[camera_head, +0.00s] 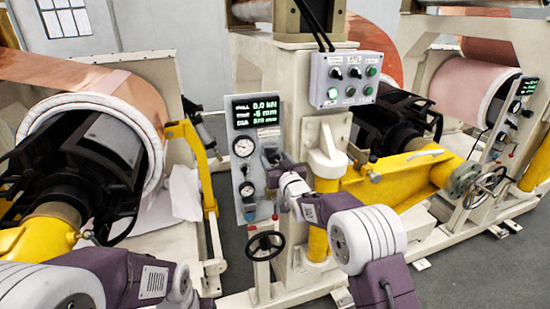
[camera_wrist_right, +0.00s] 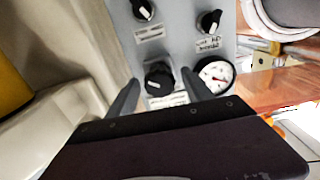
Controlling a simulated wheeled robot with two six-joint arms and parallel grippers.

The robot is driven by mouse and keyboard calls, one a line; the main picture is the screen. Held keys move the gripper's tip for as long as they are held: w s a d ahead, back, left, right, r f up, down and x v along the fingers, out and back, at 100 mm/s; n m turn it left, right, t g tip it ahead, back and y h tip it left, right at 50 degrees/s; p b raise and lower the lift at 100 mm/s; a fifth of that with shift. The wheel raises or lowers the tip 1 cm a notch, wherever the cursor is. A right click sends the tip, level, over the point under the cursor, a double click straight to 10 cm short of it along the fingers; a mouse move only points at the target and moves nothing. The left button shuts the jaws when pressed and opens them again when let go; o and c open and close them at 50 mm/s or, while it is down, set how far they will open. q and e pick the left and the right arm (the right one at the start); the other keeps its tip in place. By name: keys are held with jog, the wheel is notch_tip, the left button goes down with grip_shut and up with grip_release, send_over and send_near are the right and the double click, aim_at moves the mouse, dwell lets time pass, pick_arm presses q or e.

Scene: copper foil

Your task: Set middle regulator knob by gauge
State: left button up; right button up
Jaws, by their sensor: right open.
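A grey regulator panel (camera_head: 235,172) stands on the machine's front in the head view, with round gauges (camera_head: 244,147) below a green-lit display (camera_head: 255,111). My right gripper (camera_head: 272,162) is in front of its right part and hides some of it. In the right wrist view the right gripper (camera_wrist_right: 159,84) is open. A black knob with a white mark (camera_wrist_right: 158,77) appears between its fingertips; I cannot tell whether they touch it. Two similar knobs, one at the upper left (camera_wrist_right: 143,9) and one at the upper right (camera_wrist_right: 208,20), and a white gauge with a red needle (camera_wrist_right: 217,75) are nearby.
A switch box (camera_head: 347,80) is above and right of the panel. A black handwheel (camera_head: 265,246) is below it. A yellow beam (camera_head: 400,178) crosses at the right, and a copper roll (camera_head: 130,92) is at the left. My left arm enters at lower left.

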grip_shut()
jog(key=n+b, duration=0.2)
jog(key=b, duration=0.1)
jog(key=shift+f+n, duration=0.25)
jog(key=shift+n, duration=0.05)
jog(key=shift+n+b, duration=0.85)
jog(key=shift+n, duration=0.25)
jog(key=shift+r+n+b, duration=0.1)
jog(key=shift+n+b, duration=0.7)
jog(key=shift+n, duration=0.3)
grip_release()
jog(key=shift+r, duration=0.1)
